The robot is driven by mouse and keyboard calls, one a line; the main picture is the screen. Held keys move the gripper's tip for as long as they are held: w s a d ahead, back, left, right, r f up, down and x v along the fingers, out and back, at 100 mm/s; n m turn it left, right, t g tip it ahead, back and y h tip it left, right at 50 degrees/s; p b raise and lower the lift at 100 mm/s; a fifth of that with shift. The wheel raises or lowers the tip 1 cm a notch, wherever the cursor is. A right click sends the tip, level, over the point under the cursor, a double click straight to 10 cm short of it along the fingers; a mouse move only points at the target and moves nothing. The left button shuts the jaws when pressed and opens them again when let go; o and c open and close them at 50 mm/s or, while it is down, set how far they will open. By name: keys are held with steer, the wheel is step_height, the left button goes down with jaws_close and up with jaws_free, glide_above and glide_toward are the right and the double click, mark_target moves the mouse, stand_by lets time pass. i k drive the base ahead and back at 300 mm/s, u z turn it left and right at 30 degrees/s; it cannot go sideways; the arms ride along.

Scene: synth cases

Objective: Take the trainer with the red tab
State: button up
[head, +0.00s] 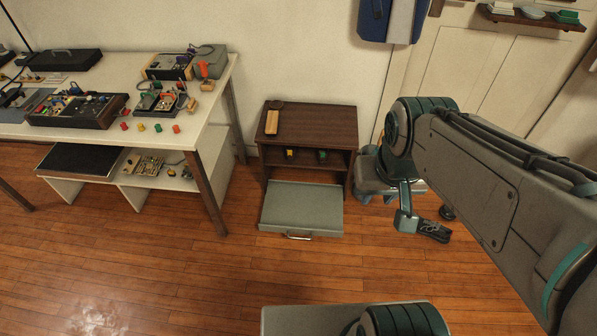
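Several electronics cases stand on the white table at the left. A dark case with knobs and wires (75,110) is at the front edge. A smaller open case (160,99) with green and red parts sits to its right. Another open case (168,67) is behind, with an orange-red piece (203,69) by its right side. I cannot tell which, if any, carries a red tab. My gripper (434,231) hangs at the right, in front of the small brown cabinet's right side, far from the table. It is small and dark; its finger opening is not clear.
The brown cabinet (335,122) has a grey panel (302,207) extended low in front, and yellow (290,153) and green (322,155) items on its shelf. A grey stool-like thing (372,178) stands beside it. Small red and yellow pieces lie on the white table (205,113). The wooden floor (170,265) is clear.

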mark_target(435, 230)
steer(key=z, duration=1)
steer(key=k, duration=0.15)
steer(key=z, duration=1.5)
steer(key=i, duration=2.15)
steer(key=u, duration=1.2)
